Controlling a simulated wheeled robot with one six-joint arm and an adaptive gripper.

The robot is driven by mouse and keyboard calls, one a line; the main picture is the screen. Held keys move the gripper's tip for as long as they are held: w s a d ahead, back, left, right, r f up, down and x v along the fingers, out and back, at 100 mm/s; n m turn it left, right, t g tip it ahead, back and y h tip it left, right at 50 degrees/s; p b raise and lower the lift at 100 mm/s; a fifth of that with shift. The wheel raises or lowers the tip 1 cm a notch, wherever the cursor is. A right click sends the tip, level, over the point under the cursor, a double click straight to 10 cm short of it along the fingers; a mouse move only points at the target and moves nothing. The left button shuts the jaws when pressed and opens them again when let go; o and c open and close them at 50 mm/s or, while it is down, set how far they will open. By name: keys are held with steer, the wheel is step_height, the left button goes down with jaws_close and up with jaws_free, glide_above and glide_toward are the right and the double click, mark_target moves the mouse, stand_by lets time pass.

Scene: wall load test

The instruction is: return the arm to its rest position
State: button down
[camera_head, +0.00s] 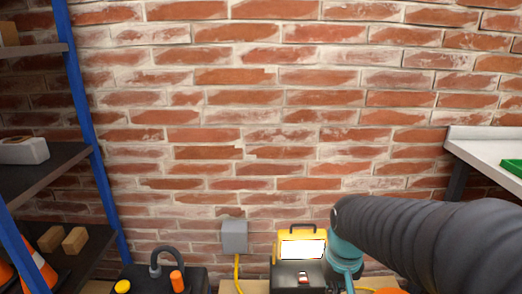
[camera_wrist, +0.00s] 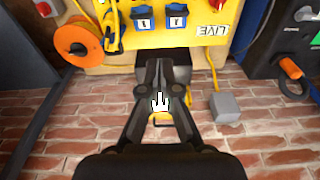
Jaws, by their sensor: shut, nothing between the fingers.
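My gripper (camera_wrist: 163,68) is in the middle of the wrist view, its two dark fingers drawn together at the tips with nothing between them. The fingertips overlap a dark part below a yellow panel (camera_wrist: 190,43) in that picture; I cannot tell whether they touch it. In the head view my dark, ribbed arm (camera_head: 430,235) with a teal joint reaches in from the lower right. It covers part of the area beside a yellow and black unit with a bright screen (camera_head: 302,249). My gripper does not show in the head view.
A grey wall box (camera_head: 235,236) has a yellow cable below it. A black device with an orange handle (camera_head: 177,281) stands lower left. A blue-posted shelf (camera_head: 85,120) is at left, a pale worktop (camera_head: 480,150) at right. An orange reel (camera_wrist: 77,42) shows in the wrist view.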

steer(key=s+r+t, duration=0.4)
steer(key=s+r, duration=0.4)
steer(key=s, duration=0.2)
steer(key=shift+d, duration=0.1)
stand_by(0.9)
